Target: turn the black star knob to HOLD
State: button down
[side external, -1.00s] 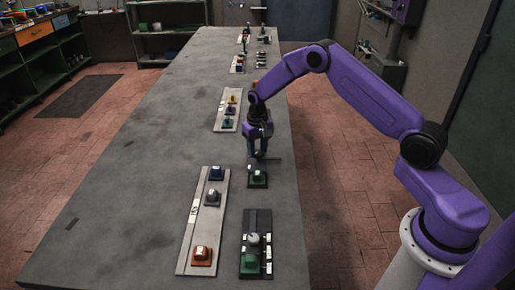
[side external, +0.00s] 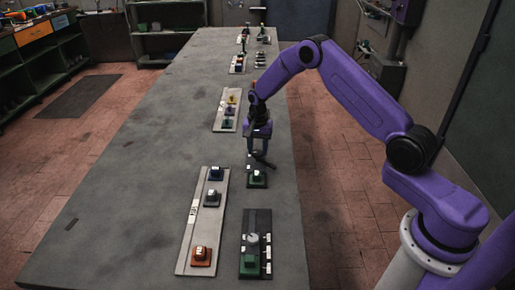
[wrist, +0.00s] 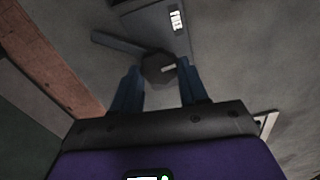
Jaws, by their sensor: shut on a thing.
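My gripper (wrist: 158,67) points down, its two fingers on either side of a dark, many-sided knob, which I take to be the black star knob (wrist: 157,72). It is shut on this knob, which shows a small pale mark on its right. In the side view my gripper (side external: 260,158) is low over the far end of a small dark plate, and the knob is hidden by it. The dark plate (wrist: 150,22) runs away beyond the knob and carries a white label (wrist: 177,21), too small to read. I cannot make out HOLD.
A dark bar (wrist: 117,43) sticks out left of the knob. A dark panel (side external: 256,221) with a grey knob and a pale panel (side external: 209,227) stand nearer. The left of the table is clear.

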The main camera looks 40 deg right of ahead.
aim_at(259, 152)
jog(key=m, duration=0.5)
jog(key=shift+s, duration=0.15)
jog(key=shift+m, duration=2.4)
jog(key=c, duration=0.6)
grip_release()
notch_tip(259, 152, up, 18)
jog(key=shift+f, duration=0.25)
jog(key=shift+s, duration=0.1)
